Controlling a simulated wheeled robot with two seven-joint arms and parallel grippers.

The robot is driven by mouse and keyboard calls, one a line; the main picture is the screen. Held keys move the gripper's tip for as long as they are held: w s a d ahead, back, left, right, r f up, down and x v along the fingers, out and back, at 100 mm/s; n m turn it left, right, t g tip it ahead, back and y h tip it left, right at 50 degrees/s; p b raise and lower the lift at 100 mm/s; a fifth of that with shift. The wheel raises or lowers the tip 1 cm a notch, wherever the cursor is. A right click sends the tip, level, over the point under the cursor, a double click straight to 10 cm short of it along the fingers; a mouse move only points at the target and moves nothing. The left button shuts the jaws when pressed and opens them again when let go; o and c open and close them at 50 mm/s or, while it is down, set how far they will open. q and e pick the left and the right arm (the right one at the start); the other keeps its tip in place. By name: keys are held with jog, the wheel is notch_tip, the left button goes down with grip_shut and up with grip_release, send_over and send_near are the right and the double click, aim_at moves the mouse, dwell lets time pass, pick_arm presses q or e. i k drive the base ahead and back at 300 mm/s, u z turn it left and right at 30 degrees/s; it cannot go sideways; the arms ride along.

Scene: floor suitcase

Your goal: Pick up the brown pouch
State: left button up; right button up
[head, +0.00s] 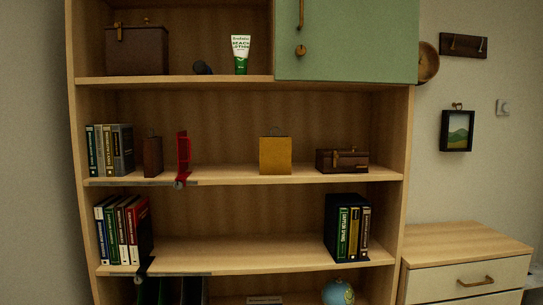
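No thing in the head view is plainly a soft pouch, and I cannot tell which brown thing is the brown pouch. A narrow dark brown case (152,158) with a small loop on top stands upright on the middle shelf, left of a red upright piece (184,155). A tan-yellow bag-like thing (275,156) with a thin handle stands near the middle of that shelf. A low dark brown box (342,160) with a clasp sits at its right end. Neither of my grippers is in view.
The wooden bookcase (240,260) has books on two shelves. A larger brown case (137,51) and a white-green tube (241,54) stand on the upper shelf. A green door (347,42) covers the upper right. A drawer cabinet (466,247) stands at right.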

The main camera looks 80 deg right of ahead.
aim_at(154, 165)
jog(key=z, duration=2.1)
